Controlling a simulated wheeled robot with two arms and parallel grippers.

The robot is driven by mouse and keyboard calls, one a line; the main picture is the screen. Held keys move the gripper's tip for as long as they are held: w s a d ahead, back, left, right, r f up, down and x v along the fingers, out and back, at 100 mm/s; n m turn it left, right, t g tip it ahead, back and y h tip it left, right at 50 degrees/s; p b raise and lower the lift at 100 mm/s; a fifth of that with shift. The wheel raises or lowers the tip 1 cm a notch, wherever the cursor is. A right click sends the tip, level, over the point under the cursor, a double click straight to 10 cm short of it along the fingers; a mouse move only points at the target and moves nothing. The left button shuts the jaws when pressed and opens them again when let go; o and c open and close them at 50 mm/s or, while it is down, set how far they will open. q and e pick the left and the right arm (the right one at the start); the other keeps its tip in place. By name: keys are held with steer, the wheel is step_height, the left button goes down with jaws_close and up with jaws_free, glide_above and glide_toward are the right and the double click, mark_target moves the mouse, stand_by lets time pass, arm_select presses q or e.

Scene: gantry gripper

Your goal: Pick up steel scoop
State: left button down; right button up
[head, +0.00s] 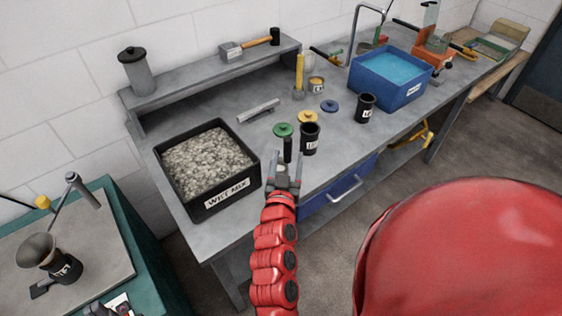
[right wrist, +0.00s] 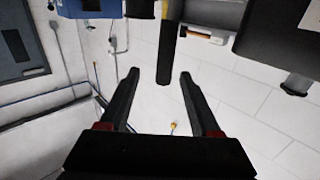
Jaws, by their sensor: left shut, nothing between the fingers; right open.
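My right gripper (head: 286,160) is open above the front edge of the grey bench. A black upright handle (head: 288,149) stands just beyond and between its fingers; whether it belongs to the steel scoop I cannot tell. In the right wrist view the open fingers (right wrist: 160,85) have a black handle (right wrist: 168,65) ahead between them, apart from both fingers. A steel-coloured long piece (head: 258,110) lies on the bench behind the black tub. No scoop bowl shows clearly.
A black pot (head: 309,140), a green lid (head: 283,130) and another black pot (head: 364,108) are close by. A blue water tub (head: 407,97) stands further right.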

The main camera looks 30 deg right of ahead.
mark_target(290, 149)
steer(key=shift+p+x, duration=0.55)
steer(key=shift+x, duration=0.6)
steer(key=shift+w+d+f, duration=0.1)
steer(key=shift+w+d, duration=0.3)
steer(key=shift+w, duration=0.05)
steer(key=x, duration=0.1)
steer(key=p+x, duration=0.1)
steer(key=x, duration=0.1)
steer(key=p+x, duration=0.1)
steer(key=shift+w+a+f, duration=0.2)
steer(key=shift+w+f, duration=0.05)
steer(key=shift+w, duration=0.1)
steer(key=shift+w+d, duration=0.25)
steer(key=shift+d, duration=0.05)
jaws_close()
